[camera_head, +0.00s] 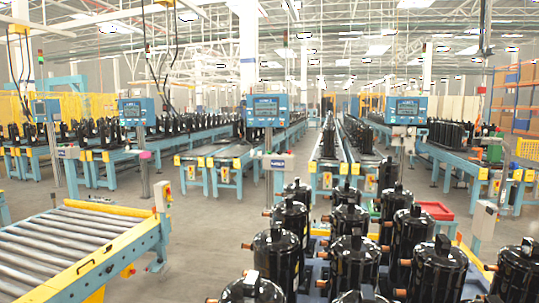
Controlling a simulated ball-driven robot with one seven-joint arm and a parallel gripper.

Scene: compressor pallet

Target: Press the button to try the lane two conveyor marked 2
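Several blue conveyor lanes run away from me, carrying rows of black compressors. Blue control panels with screens stand on posts at their near ends: one at far left (46,110), one at left (137,112), one near the middle (267,111) and one at right (406,110). Small boxes that may hold buttons show at the lane ends, such as a yellow box (327,180) and another (370,183). A pale control box (162,195) with red and yellow parts stands by the roller conveyor. I cannot read a 2 on any lane. My gripper is not in view.
A roller conveyor (70,245) with yellow and blue sides fills the lower left. Large black compressors (355,262) crowd the lower middle and right. A red tray (436,211) lies behind them. Bare grey floor (215,225) is open between the roller conveyor and the compressors.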

